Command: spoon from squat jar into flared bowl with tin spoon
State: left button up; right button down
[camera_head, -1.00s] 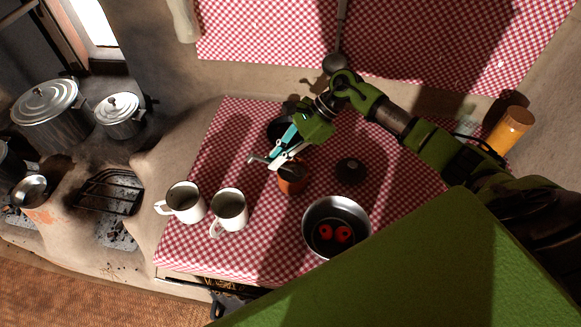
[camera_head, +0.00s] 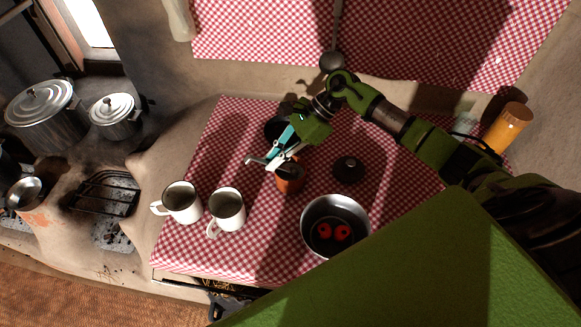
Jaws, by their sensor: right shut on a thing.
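My right gripper (camera_head: 283,155) is shut on the tin spoon (camera_head: 257,161), whose grey end sticks out to the left of the fingers. The gripper is over an orange-brown squat jar (camera_head: 289,184), which it partly hides. I cannot tell whether any of the spoon is inside the jar. The flared bowl (camera_head: 309,213) is a dark metal bowl to the front right of the jar, with two red things (camera_head: 333,231) in it. My left gripper is not in view.
Two white enamel mugs (camera_head: 182,202) (camera_head: 228,211) stand left of the bowl. A dark round lid (camera_head: 348,169) lies right of the jar. A dark pot (camera_head: 275,128) is behind the gripper. Lidded pots (camera_head: 47,115) stand on the stove at left. An orange container (camera_head: 508,128) stands at right.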

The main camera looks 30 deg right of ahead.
jog(key=shift+r+p, duration=0.95)
jog(key=shift+r, duration=2.25)
